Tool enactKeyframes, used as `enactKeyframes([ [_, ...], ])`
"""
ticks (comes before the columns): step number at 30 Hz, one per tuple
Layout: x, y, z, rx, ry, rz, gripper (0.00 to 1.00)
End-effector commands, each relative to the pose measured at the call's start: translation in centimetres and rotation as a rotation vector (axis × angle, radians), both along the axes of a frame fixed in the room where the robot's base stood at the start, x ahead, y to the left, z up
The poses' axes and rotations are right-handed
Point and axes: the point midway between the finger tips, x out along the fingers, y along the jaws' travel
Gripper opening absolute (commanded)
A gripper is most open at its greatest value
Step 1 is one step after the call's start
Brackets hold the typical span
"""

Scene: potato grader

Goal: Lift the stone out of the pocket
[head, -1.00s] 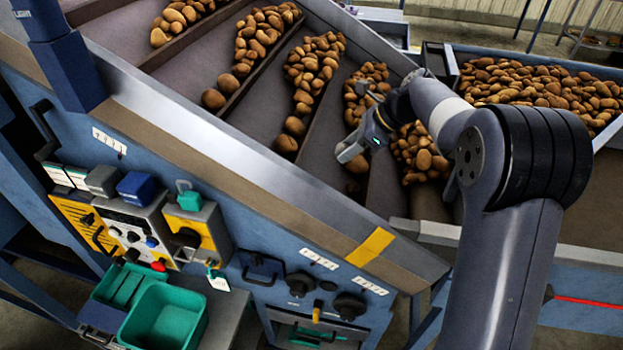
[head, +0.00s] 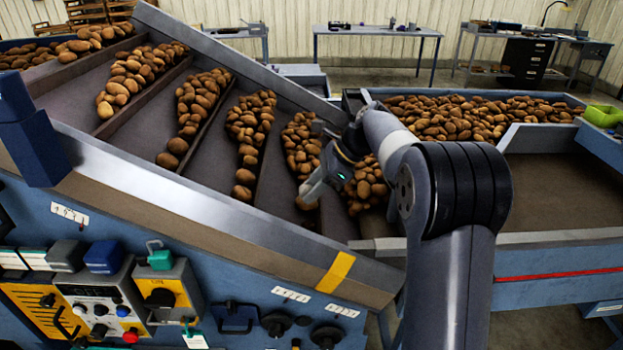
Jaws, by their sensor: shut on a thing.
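My gripper (head: 312,192) reaches down into a sloping lane of the grader, near its lower edge. Its jaws are shut on a small brownish lump (head: 306,203), taken as the stone, which shows only partly below the fingers. The fingers and the lane's shadow hide most of it, so its shape and whether it touches the lane floor cannot be told. The pocket around it is not clearly visible. Potatoes (head: 302,145) lie in the same lane just above the gripper.
Dividers (head: 207,122) separate several lanes of potatoes. A metal rim (head: 180,180) runs along the near side. A potato-filled bin (head: 450,120) stands behind my arm at right. The brown bed (head: 560,190) at right is empty. A control panel (head: 110,305) sits at lower left.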

Motion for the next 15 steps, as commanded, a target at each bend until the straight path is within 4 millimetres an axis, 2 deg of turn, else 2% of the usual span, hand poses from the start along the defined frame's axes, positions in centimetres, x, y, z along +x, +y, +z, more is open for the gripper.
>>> enactKeyframes([
  [15,-7.9,0.3,0.1,0.0,-0.001,0.0,0.13],
])
